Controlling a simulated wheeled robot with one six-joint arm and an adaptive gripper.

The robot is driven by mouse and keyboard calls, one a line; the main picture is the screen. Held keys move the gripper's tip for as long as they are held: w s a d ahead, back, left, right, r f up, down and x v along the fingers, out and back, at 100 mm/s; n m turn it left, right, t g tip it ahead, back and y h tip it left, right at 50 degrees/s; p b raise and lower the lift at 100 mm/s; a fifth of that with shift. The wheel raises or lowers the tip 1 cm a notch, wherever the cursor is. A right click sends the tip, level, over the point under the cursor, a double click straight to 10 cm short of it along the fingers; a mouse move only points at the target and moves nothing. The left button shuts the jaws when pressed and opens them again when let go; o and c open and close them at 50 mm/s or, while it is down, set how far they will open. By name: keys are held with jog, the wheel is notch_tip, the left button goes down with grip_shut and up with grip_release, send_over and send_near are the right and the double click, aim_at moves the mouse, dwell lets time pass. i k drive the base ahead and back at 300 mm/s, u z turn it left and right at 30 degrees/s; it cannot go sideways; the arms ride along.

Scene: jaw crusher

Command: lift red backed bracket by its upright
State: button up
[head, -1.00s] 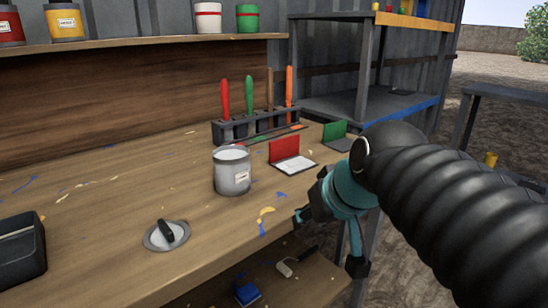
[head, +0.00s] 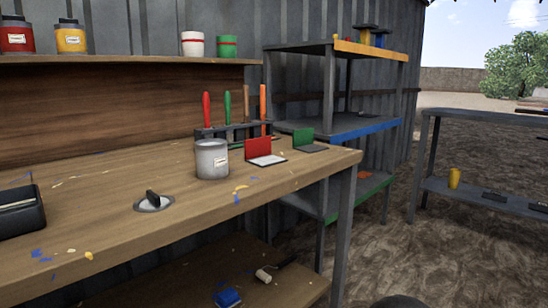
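The red backed bracket stands on the wooden workbench (head: 100,225), right of the grey can (head: 212,160). Its red upright (head: 258,148) rises at the back, and its pale flat base (head: 266,160) lies toward me. A similar bracket with a green upright (head: 303,137) and dark base stands just to its right. My gripper is not in view; only dark rounded shapes, perhaps parts of my arm, show at the bottom edge. Nothing touches the red backed bracket from the front.
A tool rack (head: 234,130) with several coloured handles stands behind the bracket. A round lid with a black knob (head: 153,202) lies at front left. A shelf unit (head: 330,80) stands behind the bench's right end. Open ground (head: 385,250) lies to the right.

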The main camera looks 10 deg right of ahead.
aim_at(258, 152)
jog(key=z, duration=1.2)
jog(key=i, duration=0.8)
jog(key=u, duration=1.8)
